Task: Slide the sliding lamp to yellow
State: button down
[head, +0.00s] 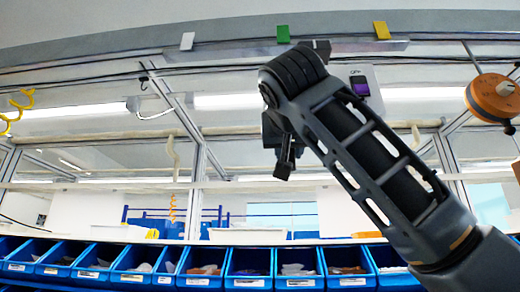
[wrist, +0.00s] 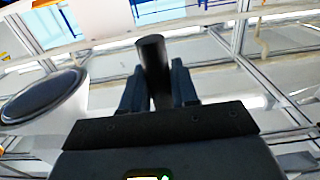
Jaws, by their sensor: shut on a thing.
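The rail (head: 240,48) runs across the top of the head view, with a white tag (head: 187,41), a green tag (head: 283,34) and a yellow tag (head: 381,30) along it. A dark block (head: 321,45), apparently part of the sliding lamp, sits on the rail between green and yellow, nearer green; my arm partly covers it. In the wrist view my gripper (wrist: 157,92) is shut on a dark upright cylinder (wrist: 153,60), apparently the lamp's handle. In the head view my gripper (head: 285,155) is small and dark below my wrist, and its grasp cannot be made out.
An orange round dial (head: 494,98) is at the right, and a card with a purple picture (head: 361,85) is beside my arm. Yellow hooks (head: 18,108) hang at the left. Blue bins (head: 249,268) line the bottom. A grey oval object (wrist: 42,95) shows in the wrist view.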

jog(key=d, duration=0.6)
jog(key=d+b, duration=0.1)
jog(key=d, duration=1.1)
jog(key=shift+s+d, duration=0.1)
jog(key=shift+s, duration=0.2)
jog(key=c, duration=1)
grip_release()
jog(key=shift+d, duration=0.1)
jog(key=s+b, duration=0.2)
jog(key=s, duration=0.5)
jog(key=shift+s+b, duration=0.3)
jog(key=shift+s, duration=0.1)
jog(key=shift+a, duration=0.2)
